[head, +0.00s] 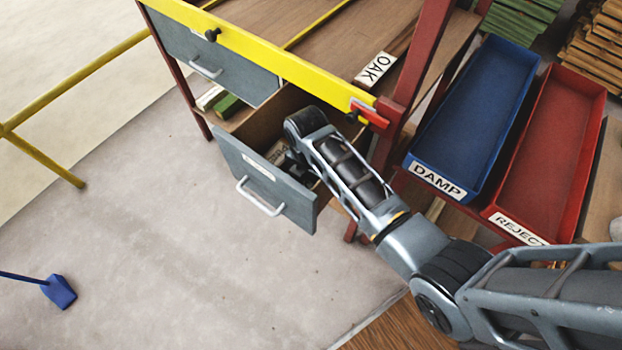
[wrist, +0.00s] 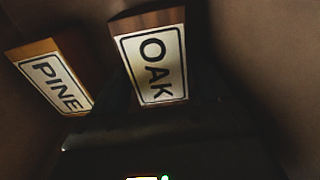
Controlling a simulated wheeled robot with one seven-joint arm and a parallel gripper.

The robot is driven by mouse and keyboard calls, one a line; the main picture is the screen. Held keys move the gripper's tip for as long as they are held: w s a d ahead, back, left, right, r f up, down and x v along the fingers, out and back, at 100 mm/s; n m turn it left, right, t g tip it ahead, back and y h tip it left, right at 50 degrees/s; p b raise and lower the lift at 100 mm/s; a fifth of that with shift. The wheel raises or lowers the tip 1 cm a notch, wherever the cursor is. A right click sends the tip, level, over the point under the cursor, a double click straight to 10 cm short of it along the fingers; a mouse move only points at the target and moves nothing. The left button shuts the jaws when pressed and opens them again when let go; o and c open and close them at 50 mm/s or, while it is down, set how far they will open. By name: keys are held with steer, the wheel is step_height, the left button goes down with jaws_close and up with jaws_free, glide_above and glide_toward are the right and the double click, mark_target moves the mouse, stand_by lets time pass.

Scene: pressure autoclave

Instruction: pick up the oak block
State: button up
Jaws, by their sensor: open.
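The oak block (wrist: 154,62) lies in the open drawer (head: 265,178), its white OAK label facing the wrist camera. A pine block (wrist: 52,78) with a PINE label lies just left of it, tilted. My gripper (head: 292,160) reaches down into the drawer and is open. The dark shape at the bottom of the wrist view hides the lower ends of the blocks. In the head view my arm and the drawer hide most of the contents, and I cannot tell the blocks apart there.
The bench's yellow front rail (head: 270,62) and red post (head: 412,55) stand close to my arm. Another OAK label (head: 375,69) is on the bench top. A blue DAMP tray (head: 475,105) and red REJECT tray (head: 555,150) are at the right.

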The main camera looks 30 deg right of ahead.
steer(key=shift+f, duration=0.35)
steer(key=shift+c, duration=0.2)
steer(key=c, duration=0.9)
steer(key=shift+o, duration=0.2)
steer(key=shift+r, duration=0.1)
